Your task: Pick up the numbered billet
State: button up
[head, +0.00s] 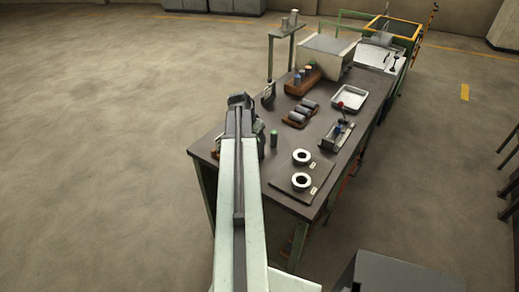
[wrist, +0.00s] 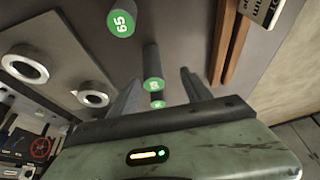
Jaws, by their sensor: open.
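My gripper (head: 239,100) is over the near left part of the workbench in the head view. In the wrist view its two fingers (wrist: 160,80) are apart. A grey billet with a green, numbered end (wrist: 153,85) shows in the gap between them; its number is too small to read surely. Another green numbered end (wrist: 158,104) shows just below it, partly hidden by the gripper body. A billet marked 65 (wrist: 121,22) stands apart, beyond the left finger. In the head view one green-topped billet (head: 273,138) stands right of my gripper.
The floor at left is clear.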

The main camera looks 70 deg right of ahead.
aim_at(258, 139)
jog(key=shift+b+x, duration=1.25)
jog(key=shift+x, duration=0.25)
jog(key=b+x, duration=0.3)
jog(key=s+b+x, duration=0.1)
jog(key=b+x, duration=0.1)
jog(key=shift+a+f, duration=0.15)
jog(key=shift+c, duration=0.4)
grip_shut()
